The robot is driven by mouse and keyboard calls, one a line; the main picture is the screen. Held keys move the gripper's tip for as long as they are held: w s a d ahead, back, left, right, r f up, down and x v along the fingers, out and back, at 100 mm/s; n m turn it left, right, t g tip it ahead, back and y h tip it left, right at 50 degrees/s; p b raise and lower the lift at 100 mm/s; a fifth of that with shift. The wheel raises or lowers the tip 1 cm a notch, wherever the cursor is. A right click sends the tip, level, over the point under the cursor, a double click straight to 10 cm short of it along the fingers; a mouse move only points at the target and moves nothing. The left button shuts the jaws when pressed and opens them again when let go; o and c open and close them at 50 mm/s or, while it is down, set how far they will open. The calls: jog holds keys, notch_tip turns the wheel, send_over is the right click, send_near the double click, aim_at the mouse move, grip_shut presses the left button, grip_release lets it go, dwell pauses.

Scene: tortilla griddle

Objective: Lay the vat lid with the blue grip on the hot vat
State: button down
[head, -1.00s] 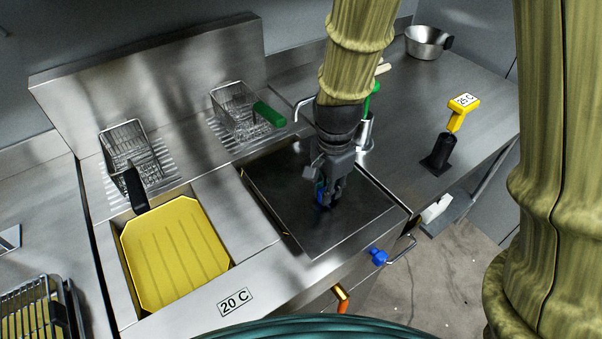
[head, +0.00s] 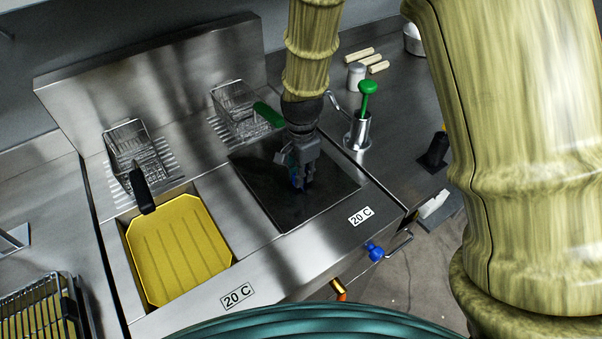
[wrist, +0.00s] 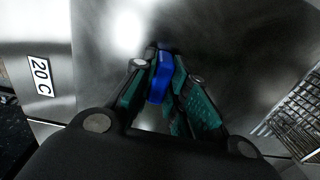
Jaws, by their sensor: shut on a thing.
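The vat lid is a dark flat square plate (head: 255,172) over the right-hand vat in the head view. Its blue grip (wrist: 160,80) sits between my fingers in the wrist view. My gripper (head: 302,186) is shut on this grip from above. The right-hand vat's opening is hidden under the lid; I cannot tell if the lid touches the rim. The label on the front ledge beside it (head: 361,216) reads 20 C.
Wire baskets stand behind the vats, one with a black handle (head: 139,189), one with a green handle (head: 268,114). A steel container with a green-knobbed tool (head: 368,88) stands right of the lid. A blue valve knob (head: 375,251) is on the front.

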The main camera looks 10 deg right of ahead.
jog(key=shift+f, duration=0.55)
jog(key=shift+f, duration=0.1)
jog(key=c, duration=1.4)
grip_release()
